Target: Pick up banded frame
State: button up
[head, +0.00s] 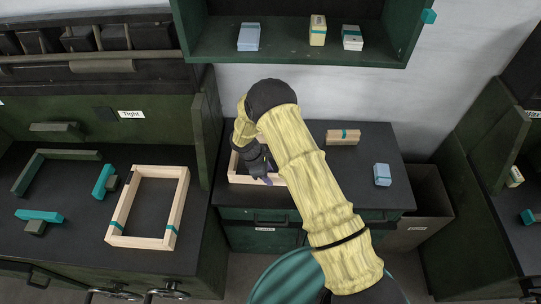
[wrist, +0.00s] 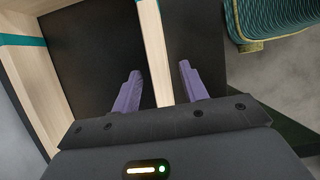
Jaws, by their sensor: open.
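A pale wooden frame with teal band (wrist: 22,40) fills the left and middle of the wrist view. In the head view, this wooden frame (head: 241,179) lies on the dark middle worktop, partly hidden by my arm. My gripper (head: 265,180) is over its near side. In the wrist view my gripper (wrist: 160,90) is open, with one purple finger on each side of a wooden bar of the frame. Gaps show between bar and fingers. A second wooden frame with teal bands (head: 175,205) lies on the left bench, away from my gripper.
Green and teal blocks (head: 40,216) lie on the left bench. A wooden block with a teal band (head: 343,137) and a blue box (head: 382,174) stand on the middle worktop. A shelf (head: 290,50) with small boxes hangs above. An open bin (head: 425,205) stands to the right.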

jog(key=shift+d+f, duration=0.25)
jog(key=shift+f, duration=0.35)
jog(key=shift+c, duration=0.2)
grip_shut()
